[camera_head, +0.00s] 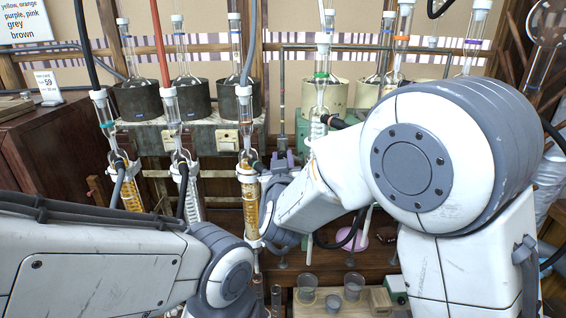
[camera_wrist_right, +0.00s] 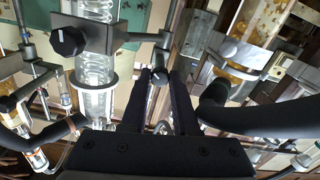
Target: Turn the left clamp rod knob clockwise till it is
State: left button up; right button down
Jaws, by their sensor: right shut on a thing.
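My right gripper (camera_head: 285,160) reaches in among the glassware of the rig, just right of a column with orange-brown filling (camera_head: 249,200). In the right wrist view its two black fingers (camera_wrist_right: 162,78) are shut on a small dark knob (camera_wrist_right: 158,73) at the lower end of a metal rod. The knob's turn angle cannot be read. A larger black knob (camera_wrist_right: 68,42) sits on a clamp to the left, by a clear glass condenser (camera_wrist_right: 97,70), apart from the fingers. My left arm crosses the lower left of the head view; its gripper is not visible.
Several flasks sit in dark heating mantles (camera_head: 187,99) at the back, with cream mantles (camera_head: 320,97) to the right. Hoses and other condensers (camera_head: 187,185) stand close by. Small beakers (camera_head: 354,287) stand on a low tray below. There is little free room.

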jog(key=shift+m+b, duration=5.6)
jog(key=shift+b, duration=0.05)
jog(key=c, duration=0.9)
grip_release()
jog(key=shift+c, duration=0.2)
jog(key=shift+s, duration=0.1)
jog(key=s, duration=1)
jog(key=shift+s+b, duration=0.15)
jog(key=shift+b, duration=0.25)
